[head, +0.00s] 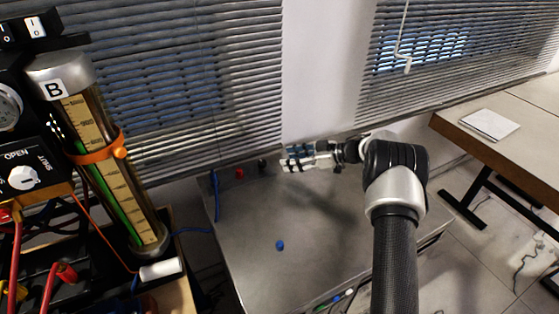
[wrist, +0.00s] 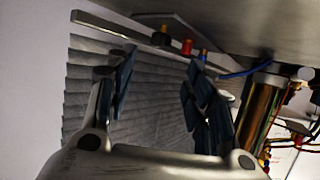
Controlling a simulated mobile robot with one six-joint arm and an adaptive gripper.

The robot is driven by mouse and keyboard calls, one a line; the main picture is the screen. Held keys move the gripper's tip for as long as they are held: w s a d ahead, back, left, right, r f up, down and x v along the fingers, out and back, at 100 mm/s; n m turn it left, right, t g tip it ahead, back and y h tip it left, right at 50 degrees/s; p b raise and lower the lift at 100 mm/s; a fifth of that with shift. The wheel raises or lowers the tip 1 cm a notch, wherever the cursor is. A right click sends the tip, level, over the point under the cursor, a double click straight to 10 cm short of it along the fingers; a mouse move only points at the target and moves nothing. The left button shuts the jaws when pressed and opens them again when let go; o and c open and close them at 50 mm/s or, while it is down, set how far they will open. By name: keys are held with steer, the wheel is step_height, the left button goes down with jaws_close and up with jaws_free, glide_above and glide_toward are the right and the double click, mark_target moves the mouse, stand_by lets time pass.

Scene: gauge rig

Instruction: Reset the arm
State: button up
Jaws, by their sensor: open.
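My gripper (head: 284,158) is raised over the back part of the grey metal table, pointing left in the head view. In the wrist view my gripper (wrist: 160,85) shows its two dark-padded fingers spread apart with nothing between them. The window blinds show behind the gap. The arm comes up from the bottom of the head view and bends left at a dark joint.
At left stands a gauge cylinder (head: 100,155) marked B, beside a valve dial (head: 23,178). A wooden desk (head: 510,150) is at right.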

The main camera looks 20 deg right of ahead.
steer(key=shift+s+d+r, duration=0.25)
steer(key=shift+s+d, duration=0.1)
steer(key=shift+d, duration=0.2)
